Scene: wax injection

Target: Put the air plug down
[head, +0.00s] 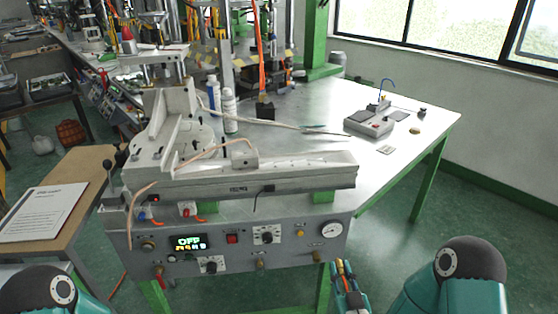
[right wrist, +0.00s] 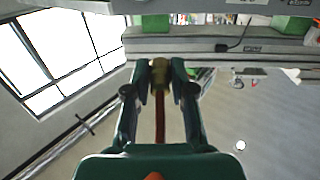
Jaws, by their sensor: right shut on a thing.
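The air plug (right wrist: 161,73) is a brass-coloured fitting with a red-brown hose running back from it. My right gripper (right wrist: 160,70) is shut on it, with one finger on each side. In the head view my right gripper (head: 345,277) is at the bottom, just below the front panel of the wax machine (head: 230,240). There the plug (head: 340,267) shows only as a small orange-brown bit between the fingers. My left gripper is out of view; only part of my left arm shows at the lower left.
The machine's panel carries a lit display (head: 189,242), knobs and a round gauge (head: 332,230). The metal table (head: 330,100) behind holds bottles (head: 230,110) and a small grey device (head: 369,123). Its right part has clear room. A wooden table (head: 75,215) with a paper stands left.

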